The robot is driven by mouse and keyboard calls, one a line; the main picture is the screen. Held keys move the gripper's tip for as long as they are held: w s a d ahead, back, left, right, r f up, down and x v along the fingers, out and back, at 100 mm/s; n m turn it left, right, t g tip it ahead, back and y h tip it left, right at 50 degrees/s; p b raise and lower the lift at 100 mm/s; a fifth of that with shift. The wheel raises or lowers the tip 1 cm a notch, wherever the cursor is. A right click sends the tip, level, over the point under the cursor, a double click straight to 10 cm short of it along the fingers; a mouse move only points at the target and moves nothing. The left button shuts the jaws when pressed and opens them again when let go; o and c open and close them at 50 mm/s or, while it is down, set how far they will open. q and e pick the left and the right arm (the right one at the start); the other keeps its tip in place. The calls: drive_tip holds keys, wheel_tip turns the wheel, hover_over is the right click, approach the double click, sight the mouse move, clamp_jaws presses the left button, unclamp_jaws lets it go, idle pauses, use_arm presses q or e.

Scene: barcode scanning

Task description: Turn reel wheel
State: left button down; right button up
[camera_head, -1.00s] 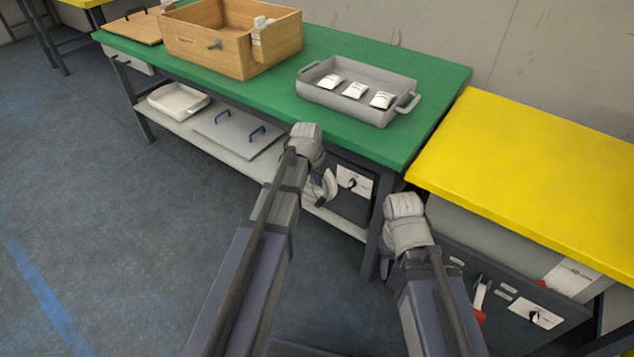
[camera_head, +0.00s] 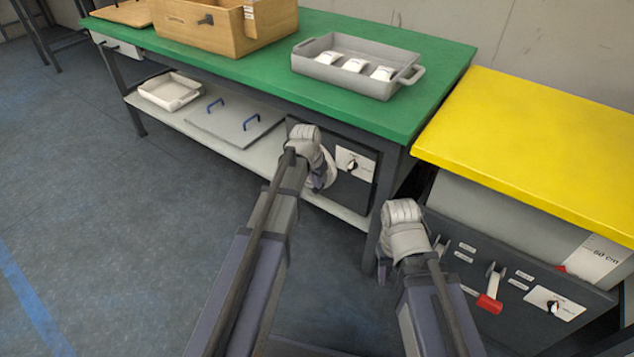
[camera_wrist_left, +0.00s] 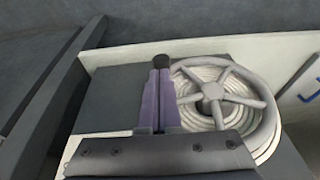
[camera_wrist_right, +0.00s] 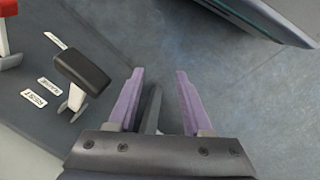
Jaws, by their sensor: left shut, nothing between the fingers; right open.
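The grey spoked reel wheel (camera_wrist_left: 240,98) fills the right of the left wrist view, with a pale coil behind it. In the head view only a light sliver of the wheel (camera_head: 329,172) shows beside my left arm. My left gripper (camera_wrist_left: 161,84) is shut and empty, with its fingers over the wheel's left side. A round black knob (camera_wrist_left: 161,61) sits right at its fingertips; I cannot tell whether they touch. My right gripper (camera_wrist_right: 160,78) is open and empty, beside the dark panel under the yellow bench.
The green table (camera_head: 440,66) holds a grey tray (camera_head: 342,80) and a wooden box (camera_head: 270,30). Its lower shelf (camera_head: 140,105) runs left of the wheel. The yellow bench (camera_head: 540,140) has a panel with a red-handled lever (camera_head: 489,303) and a black-capped lever (camera_wrist_right: 82,70).

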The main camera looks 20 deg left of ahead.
sight(314, 190)
use_arm(q)
drive_tip(key=shift+d+f, duration=0.1)
drive_tip(key=shift+f, duration=0.05)
drive_tip(key=shift+s+f+y+b, duration=0.1)
drive_tip(key=shift+f+y+b, duration=0.5)
drive_tip(key=shift+y+b, duration=0.3)
drive_tip(key=shift+f+t+y+b, duration=0.5)
drive_tip(key=shift+f+b, duration=0.1)
drive_tip(key=shift+b, duration=0.4)
drive_tip(key=f+b, duration=0.1)
drive_tip(key=a+f+b, duration=0.1)
drive_tip(key=f+b, duration=0.1)
drive_tip(key=shift+w+a, duration=0.15)
drive_tip(key=shift+w, duration=0.15)
drive_tip(key=shift+w+a+f+b, duration=0.3)
drive_tip(key=shift+a+f+b, duration=0.35)
drive_tip(key=shift+a+b, duration=0.1)
drive_tip(key=shift+a, duration=0.1)
